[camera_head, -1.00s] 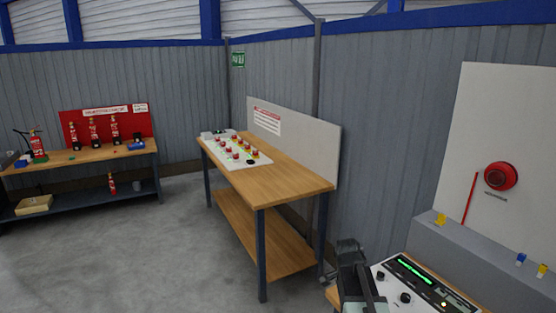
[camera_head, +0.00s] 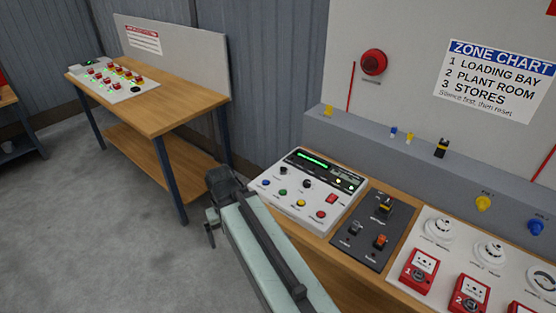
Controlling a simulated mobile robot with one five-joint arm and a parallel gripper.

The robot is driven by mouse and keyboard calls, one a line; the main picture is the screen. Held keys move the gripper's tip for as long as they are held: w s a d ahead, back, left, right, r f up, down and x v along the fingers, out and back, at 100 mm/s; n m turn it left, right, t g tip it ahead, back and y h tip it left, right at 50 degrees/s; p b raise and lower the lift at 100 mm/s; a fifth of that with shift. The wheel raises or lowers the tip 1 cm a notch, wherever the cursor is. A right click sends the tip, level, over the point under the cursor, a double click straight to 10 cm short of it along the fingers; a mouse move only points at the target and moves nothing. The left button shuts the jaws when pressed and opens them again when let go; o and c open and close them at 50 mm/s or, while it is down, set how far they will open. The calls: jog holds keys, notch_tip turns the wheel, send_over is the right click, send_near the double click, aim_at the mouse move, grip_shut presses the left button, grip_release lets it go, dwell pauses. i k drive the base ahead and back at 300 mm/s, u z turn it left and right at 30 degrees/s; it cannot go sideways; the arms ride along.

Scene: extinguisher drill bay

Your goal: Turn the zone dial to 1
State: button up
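A white control panel (camera_head: 292,202) with a green-lit display (camera_head: 312,159) stands on the wooden bench, right of my arm. It carries two black knobs, one on the left (camera_head: 283,169) and one nearer the middle (camera_head: 306,183). Their labels and pointer settings are too small to read, so I cannot tell which is the zone dial. My gripper (camera_head: 210,228) is left of the panel, apart from it, over the floor side of the bench. Its fingers are small and partly hidden by my arm, so its opening is unclear.
A zone chart (camera_head: 497,80) lists 1 Loading Bay. Another table (camera_head: 160,98) stands back left.

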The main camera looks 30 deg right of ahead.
aim_at(307, 183)
jog(key=k, duration=0.4)
jog(key=u, duration=0.5)
jog(key=i, duration=1.45)
jog(key=z, duration=0.4)
